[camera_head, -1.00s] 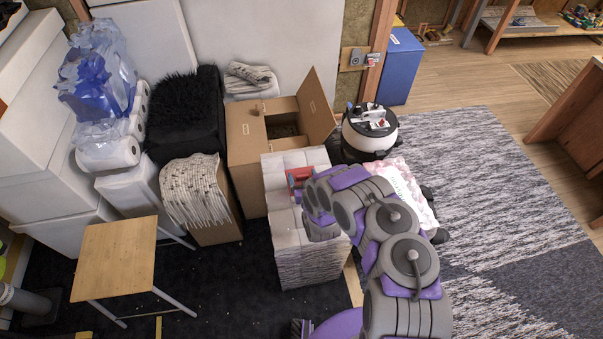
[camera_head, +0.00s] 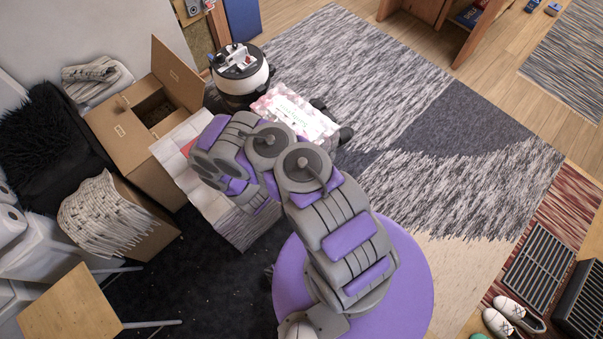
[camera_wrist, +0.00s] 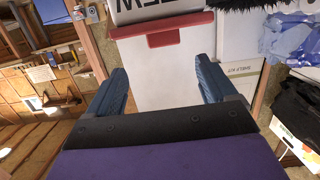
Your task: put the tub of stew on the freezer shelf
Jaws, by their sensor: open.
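In the wrist view my gripper (camera_wrist: 158,88) is open, with its two blue-grey fingers wide apart and nothing held between them. Beyond the fingertips, at the top edge, is a pale container with dark lettering ending in "EW" (camera_wrist: 160,9), apparently the tub of stew, cut off by the frame. A red rim or lid (camera_wrist: 163,38) lies against it. In the head view a bit of red (camera_head: 188,147) shows on a pale stack (camera_head: 172,146), partly behind my arm, which hides the gripper. I cannot make out a freezer shelf.
An open carton (camera_head: 125,125) stands left of the pale stack, with a round black-and-white machine (camera_head: 240,70) behind. A wooden-topped stool (camera_head: 72,308) is at lower left. The striped rug (camera_head: 350,70) to the right is largely clear. Shoes (camera_head: 512,318) lie at lower right.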

